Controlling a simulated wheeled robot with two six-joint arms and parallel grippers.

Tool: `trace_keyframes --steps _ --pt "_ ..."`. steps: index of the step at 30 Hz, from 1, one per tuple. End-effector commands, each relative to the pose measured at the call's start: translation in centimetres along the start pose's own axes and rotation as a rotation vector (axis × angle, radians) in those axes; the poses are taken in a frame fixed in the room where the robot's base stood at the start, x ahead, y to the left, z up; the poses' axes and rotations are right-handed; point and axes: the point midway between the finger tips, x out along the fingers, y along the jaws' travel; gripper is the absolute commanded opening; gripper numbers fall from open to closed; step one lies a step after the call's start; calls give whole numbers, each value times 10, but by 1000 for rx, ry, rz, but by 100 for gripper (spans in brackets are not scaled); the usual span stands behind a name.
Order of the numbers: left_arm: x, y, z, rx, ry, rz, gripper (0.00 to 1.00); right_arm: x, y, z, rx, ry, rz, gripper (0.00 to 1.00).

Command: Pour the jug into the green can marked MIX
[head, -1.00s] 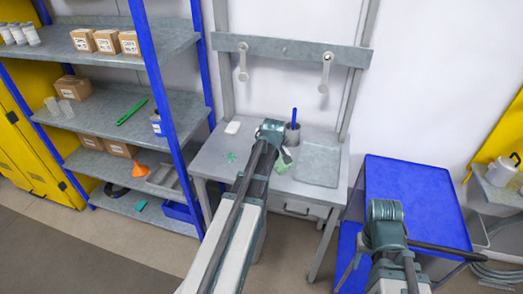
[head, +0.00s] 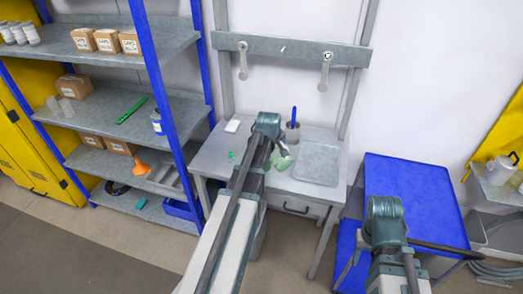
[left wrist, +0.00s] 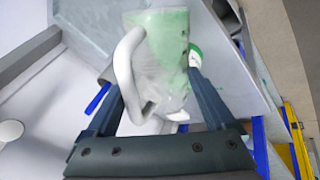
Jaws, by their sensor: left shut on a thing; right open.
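In the left wrist view my left gripper (left wrist: 160,85) is shut on a pale jug (left wrist: 160,62) with a white loop handle, its surface tinted green in places. The jug is tilted, its handle towards the left of the picture. In the head view my left gripper (head: 277,146) is over the workbench (head: 218,158), mostly behind its own arm. Pale green shapes show beside it; I cannot tell which are jug or can. A small white-and-green item (left wrist: 195,57) shows behind the jug. No MIX mark is readable. Of my right arm only links show; its gripper is hidden.
A grey cup (head: 292,132) with a blue-handled tool stands at the back of the bench. A grey tray (head: 317,163) lies on the bench's right. A shelf unit (head: 150,80) stands to the left. A blue cart (head: 415,195) stands to the right.

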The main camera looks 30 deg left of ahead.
Motion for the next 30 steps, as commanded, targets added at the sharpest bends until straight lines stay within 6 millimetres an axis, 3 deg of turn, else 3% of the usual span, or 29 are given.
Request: trace_keyframes --steps 30 --pt "-2 1 -20 -38 -92 -1 22 -13 1 1 3 0 -1 50"
